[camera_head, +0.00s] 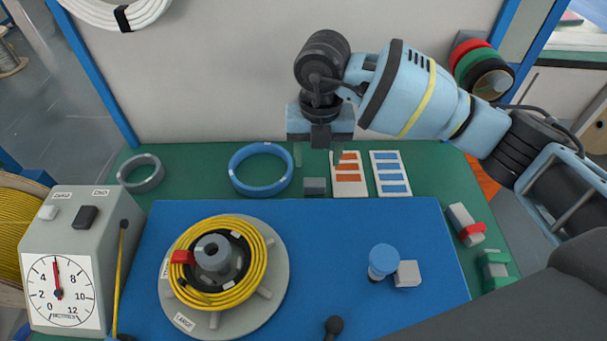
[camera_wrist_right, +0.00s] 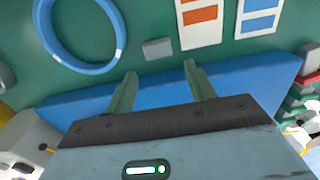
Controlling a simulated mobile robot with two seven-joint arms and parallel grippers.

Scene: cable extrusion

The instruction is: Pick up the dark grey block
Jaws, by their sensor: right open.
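The dark grey block (camera_head: 314,186) sits on the green table surface at the back, between the blue cable ring and the orange-marked card. It also shows in the right wrist view (camera_wrist_right: 157,48), beyond the fingertips and roughly midway between them. My right gripper (camera_head: 318,158) points down above the block in the head view, its fingers spread to either side of it. In the right wrist view my right gripper (camera_wrist_right: 160,75) is open and nothing is between its fingers. My left gripper is not in view.
A blue ring (camera_head: 261,188) lies left of the block. The orange-marked card (camera_head: 348,191) lies close on its right, then a blue-marked card (camera_head: 391,189). The blue mat (camera_head: 340,285) in front holds a yellow cable reel (camera_head: 190,295) and a blue-capped piece (camera_head: 383,260).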

